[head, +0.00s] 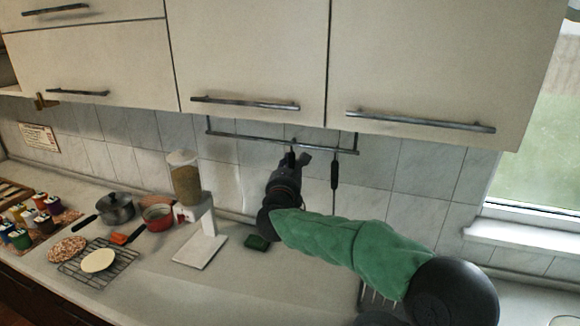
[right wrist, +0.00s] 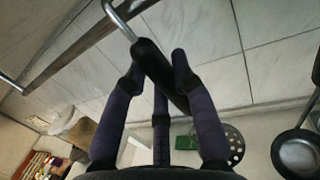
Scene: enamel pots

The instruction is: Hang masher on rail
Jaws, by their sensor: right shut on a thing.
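The masher's black handle (right wrist: 152,65) is between the fingers of my right gripper (right wrist: 158,75), which is shut on it. A bent metal hook (right wrist: 118,20) tops the handle, close to the rail (right wrist: 75,48); I cannot tell whether it is over the bar. A perforated disc (right wrist: 232,145), apparently the masher's head, shows partly behind a finger. In the head view my right gripper (head: 297,158) is just below the middle of the rail (head: 235,136), and the masher is mostly hidden. My left gripper is not in view.
A black-handled utensil (head: 335,172) hangs near the rail's right end. Cabinets (head: 250,60) are above. The counter holds a grain dispenser (head: 185,180), a grey pot (head: 116,208), a red pot (head: 158,216), a cooling rack (head: 118,262) and a green sponge (head: 256,242). The rail's left part is free.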

